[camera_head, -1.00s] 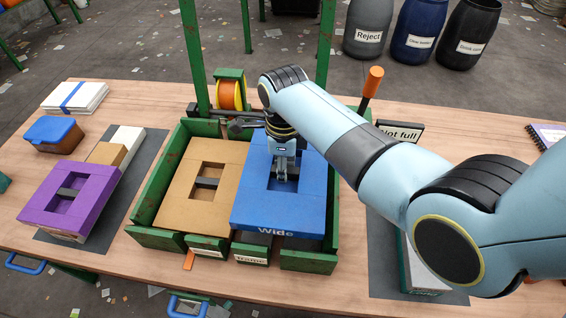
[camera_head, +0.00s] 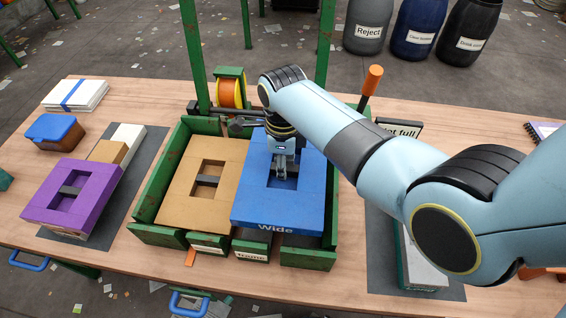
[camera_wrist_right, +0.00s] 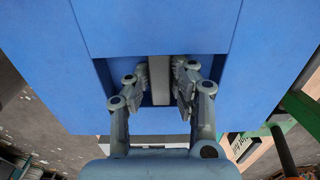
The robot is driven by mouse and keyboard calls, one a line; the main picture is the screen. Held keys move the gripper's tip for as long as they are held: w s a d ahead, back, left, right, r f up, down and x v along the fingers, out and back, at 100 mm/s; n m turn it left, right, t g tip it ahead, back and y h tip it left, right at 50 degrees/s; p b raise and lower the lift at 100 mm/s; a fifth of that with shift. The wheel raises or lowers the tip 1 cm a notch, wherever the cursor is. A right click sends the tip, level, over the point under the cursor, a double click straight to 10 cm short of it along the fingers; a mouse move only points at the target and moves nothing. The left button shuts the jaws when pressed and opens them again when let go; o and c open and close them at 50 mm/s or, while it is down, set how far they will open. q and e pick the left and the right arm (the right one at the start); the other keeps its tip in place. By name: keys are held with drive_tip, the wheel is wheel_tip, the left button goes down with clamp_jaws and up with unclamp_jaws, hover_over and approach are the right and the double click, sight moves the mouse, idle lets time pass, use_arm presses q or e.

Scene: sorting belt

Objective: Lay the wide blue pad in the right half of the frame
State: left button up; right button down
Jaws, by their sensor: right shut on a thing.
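The wide blue pad (camera_head: 305,205) is in the right half of the green frame (camera_head: 329,230) in the head view, beside a tan pad (camera_head: 180,190) in the left half. I cannot tell whether the blue pad rests on the frame's bottom or sits slightly above it. My right gripper (camera_head: 286,172) reaches down into the pad's recess. In the right wrist view, the gripper (camera_wrist_right: 158,85) is shut on the grey bar in the middle of the blue pad (camera_wrist_right: 150,28). My left gripper is not in view.
A purple pad (camera_head: 48,212) lies on a stack at the left, beside a blue-lidded box (camera_head: 50,128) and white sheets (camera_head: 92,96). An orange-handled lever (camera_head: 373,80) stands behind the frame. A grey mat (camera_head: 383,275) with a pale block lies under my right arm.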

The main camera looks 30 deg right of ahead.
sight(283, 186)
drive_tip(key=shift+f+b, duration=2.5)
drive_tip(key=shift+f, duration=1.1)
drive_tip(key=shift+f, duration=0.1)
drive_tip(key=shift+f+b, duration=0.55)
drive_tip(key=shift+f, duration=0.1)
drive_tip(key=c, duration=1.1)
unclamp_jaws()
drive_tip(key=shift+o, duration=0.2)
wheel_tip(283, 186, up, 12)
drive_tip(key=shift+r, duration=0.1)
